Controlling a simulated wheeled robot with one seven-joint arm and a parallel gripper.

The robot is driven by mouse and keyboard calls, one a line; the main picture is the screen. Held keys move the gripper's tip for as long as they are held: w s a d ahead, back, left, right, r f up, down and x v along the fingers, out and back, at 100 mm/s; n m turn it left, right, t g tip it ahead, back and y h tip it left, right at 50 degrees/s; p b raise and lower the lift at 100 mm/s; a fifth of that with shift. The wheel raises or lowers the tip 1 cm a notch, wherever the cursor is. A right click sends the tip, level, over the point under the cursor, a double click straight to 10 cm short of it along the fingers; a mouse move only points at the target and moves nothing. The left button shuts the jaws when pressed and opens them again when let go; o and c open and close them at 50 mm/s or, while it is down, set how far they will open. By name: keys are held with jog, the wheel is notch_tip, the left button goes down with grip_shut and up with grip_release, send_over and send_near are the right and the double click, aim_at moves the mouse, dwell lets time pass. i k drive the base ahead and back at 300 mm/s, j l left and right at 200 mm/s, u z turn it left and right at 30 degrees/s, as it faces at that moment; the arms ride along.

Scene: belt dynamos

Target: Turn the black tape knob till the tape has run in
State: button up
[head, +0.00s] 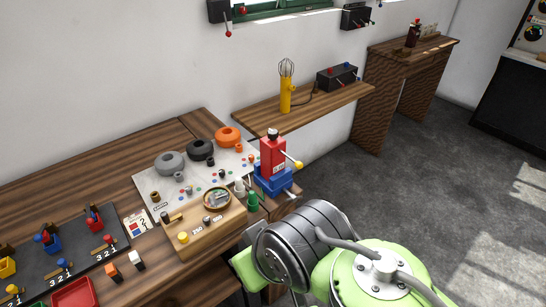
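A white board (146,184) lies on the wooden bench at centre left. Three round tape cases stand along its back: a grey one (169,161), a black one (201,149) and an orange one (228,136). A small black knob (210,162) sits at the front of the black case. Its turn angle and any tape at it are too small to tell. My arm, green and dark grey, fills the lower right, apart from the board in the picture.
A red device on a blue base (272,158), with a yellow-tipped lever, stands at the board's right. Left is a dark lever panel (75,254). A shelf (300,108) runs behind.

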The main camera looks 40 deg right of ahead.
aim_at(272, 134)
jog(key=j+u, duration=0.25)
jog(key=u, duration=0.25)
jog(key=j+u, duration=0.3)
jog(key=u, duration=0.15)
jog(key=k, duration=0.05)
